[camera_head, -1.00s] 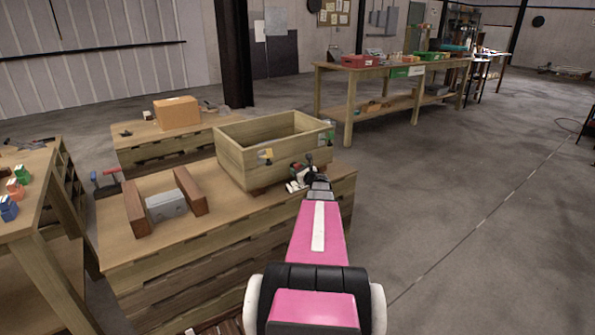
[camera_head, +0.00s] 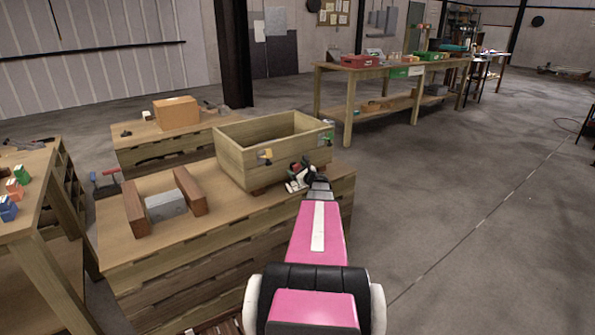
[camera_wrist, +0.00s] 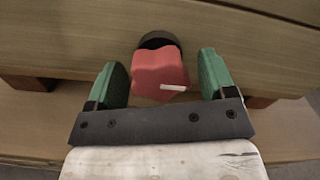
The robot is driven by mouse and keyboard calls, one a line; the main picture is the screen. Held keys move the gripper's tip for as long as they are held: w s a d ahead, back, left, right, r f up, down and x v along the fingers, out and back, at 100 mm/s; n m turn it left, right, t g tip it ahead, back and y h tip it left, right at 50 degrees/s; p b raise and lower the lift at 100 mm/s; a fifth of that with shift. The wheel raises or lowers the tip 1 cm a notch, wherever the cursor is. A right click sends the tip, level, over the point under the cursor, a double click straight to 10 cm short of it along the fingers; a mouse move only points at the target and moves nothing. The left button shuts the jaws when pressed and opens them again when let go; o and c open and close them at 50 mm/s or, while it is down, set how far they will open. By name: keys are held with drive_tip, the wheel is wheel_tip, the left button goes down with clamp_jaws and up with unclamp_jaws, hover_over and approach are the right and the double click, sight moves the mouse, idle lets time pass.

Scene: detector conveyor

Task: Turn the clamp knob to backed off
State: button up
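A red lobed knob (camera_wrist: 158,72) with a white mark on its lower right sits on a black round base (camera_wrist: 158,40) on a wooden wall in the wrist view. My gripper (camera_wrist: 162,75) is open, its green fingers on either side of the knob. A visible gap lies between the knob and each finger. In the head view my gripper (camera_head: 298,178) is at the near right corner of a wooden crate (camera_head: 243,163). The gripper and arm largely hide the red knob there.
The crate stands on a wooden workbench (camera_head: 225,218). A grey block (camera_head: 165,204) between two brown wood blocks is to the left. A side table (camera_head: 22,222) stands far left. Floor on the right is clear.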

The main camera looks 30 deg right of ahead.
drive_tip(key=s, duration=1)
drive_tip(key=shift+s+d, duration=0.35)
drive_tip(key=shift+d, duration=0.1)
